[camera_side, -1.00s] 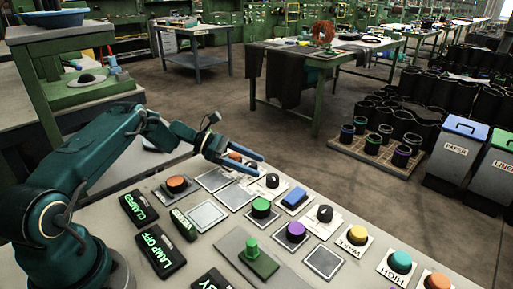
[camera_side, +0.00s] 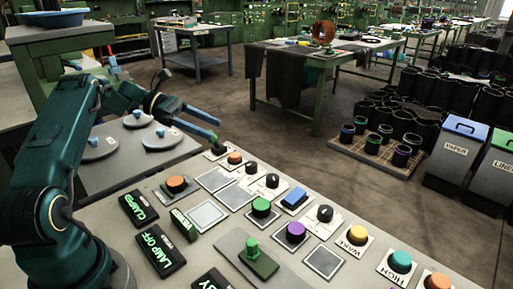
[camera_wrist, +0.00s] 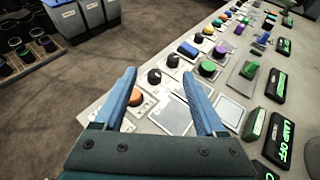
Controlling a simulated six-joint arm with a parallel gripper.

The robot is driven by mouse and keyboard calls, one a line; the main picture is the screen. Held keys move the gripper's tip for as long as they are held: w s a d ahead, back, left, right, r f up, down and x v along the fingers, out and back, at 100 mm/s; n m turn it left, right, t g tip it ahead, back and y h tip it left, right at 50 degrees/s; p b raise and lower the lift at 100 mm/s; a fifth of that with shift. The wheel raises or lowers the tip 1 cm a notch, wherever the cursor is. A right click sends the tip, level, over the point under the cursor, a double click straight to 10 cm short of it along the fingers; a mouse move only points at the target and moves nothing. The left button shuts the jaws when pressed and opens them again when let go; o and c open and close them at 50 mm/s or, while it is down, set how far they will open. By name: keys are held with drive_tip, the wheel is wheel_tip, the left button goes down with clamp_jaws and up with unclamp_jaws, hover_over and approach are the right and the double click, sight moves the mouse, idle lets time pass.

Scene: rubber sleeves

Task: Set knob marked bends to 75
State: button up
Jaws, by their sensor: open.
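Several black knobs on pale plates stand on the grey panel (camera_side: 215,245). In the side view one (camera_side: 219,148) is at the far end, just below my fingertips, another (camera_side: 272,181) is farther right, and a third (camera_side: 325,213) is nearer the camera. In the wrist view two black knobs (camera_wrist: 155,77) (camera_wrist: 173,60) show between and beyond my fingers. I cannot read which knob is marked bends, nor any knob's setting. My gripper (camera_side: 215,129) is open and empty above the panel's far edge; its two blue fingers also show in the wrist view (camera_wrist: 159,73).
An orange button (camera_wrist: 135,97) is by the left finger in the wrist view. Green, purple and yellow buttons (camera_side: 357,235) and a blue block (camera_side: 294,197) crowd the panel. A green upright lever (camera_side: 252,246) and lit black signs (camera_side: 160,250) stand nearer. Air above the panel is clear.

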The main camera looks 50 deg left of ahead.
sight(250, 164)
idle(0.3)
drive_tip(key=w+d+f+n+t+y, duration=0.1)
drive_tip(key=d+f, duration=0.1)
drive_tip(key=f, duration=0.1)
drive_tip(key=w+d+f+n+t+y, duration=0.1)
drive_tip(key=d+f, duration=0.1)
drive_tip(key=f, duration=0.1)
drive_tip(key=w+d+f+n+y, duration=0.1)
drive_tip(key=d+f, duration=0.1)
drive_tip(key=f, duration=0.1)
drive_tip(key=shift+w+d+t, duration=0.1)
drive_tip(key=shift+w+t, duration=0.3)
drive_tip(key=shift+n, duration=0.3)
drive_tip(key=shift+x, duration=2.5)
drive_tip(key=shift+f, duration=0.1)
